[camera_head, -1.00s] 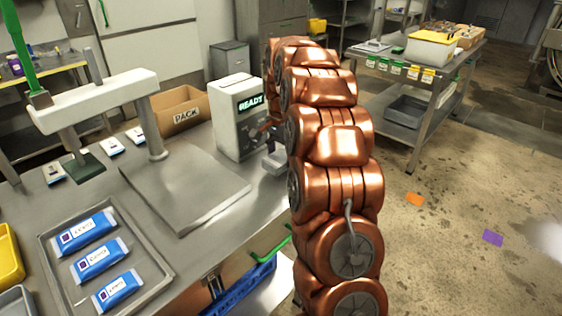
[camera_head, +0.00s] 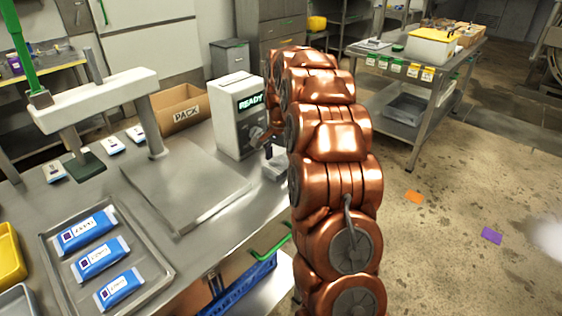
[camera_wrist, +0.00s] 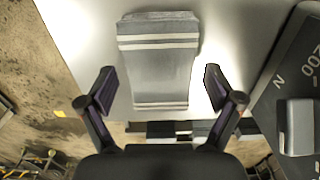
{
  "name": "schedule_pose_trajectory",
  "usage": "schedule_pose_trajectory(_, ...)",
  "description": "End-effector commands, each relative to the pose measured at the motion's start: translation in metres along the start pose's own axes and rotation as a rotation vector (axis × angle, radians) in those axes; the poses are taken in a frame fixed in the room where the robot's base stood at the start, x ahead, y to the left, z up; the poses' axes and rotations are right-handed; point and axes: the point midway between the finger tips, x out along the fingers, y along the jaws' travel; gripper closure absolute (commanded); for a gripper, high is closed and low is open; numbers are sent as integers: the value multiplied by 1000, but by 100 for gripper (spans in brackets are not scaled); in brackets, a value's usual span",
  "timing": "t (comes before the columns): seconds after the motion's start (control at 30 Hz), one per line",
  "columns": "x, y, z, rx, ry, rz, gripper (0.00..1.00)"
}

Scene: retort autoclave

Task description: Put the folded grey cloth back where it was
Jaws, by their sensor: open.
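The folded grey cloth (camera_wrist: 160,62) lies on a pale surface in the wrist view, upper middle. It has white stripes near its far and near ends. My gripper (camera_wrist: 158,78) is open, with one dark finger on each side of the cloth. Both fingers look apart from it, and nothing is held. How high the fingers are above the cloth I cannot tell.
A dark plate marked 200 N (camera_wrist: 300,75) carries a grey block (camera_wrist: 298,127) at the wrist view's right. The head view shows a white READY machine (camera_head: 232,128), a PACK box (camera_head: 180,106), a metal tray (camera_head: 150,268) with blue pouches, and a cart (camera_head: 425,130) behind.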

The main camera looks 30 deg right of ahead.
Motion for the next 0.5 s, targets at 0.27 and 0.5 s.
schedule_pose_trajectory(0.27,-2,0,0,0,0,0,8)
schedule_pose_trajectory(0.5,-23,0,0,0,2,-2,8)
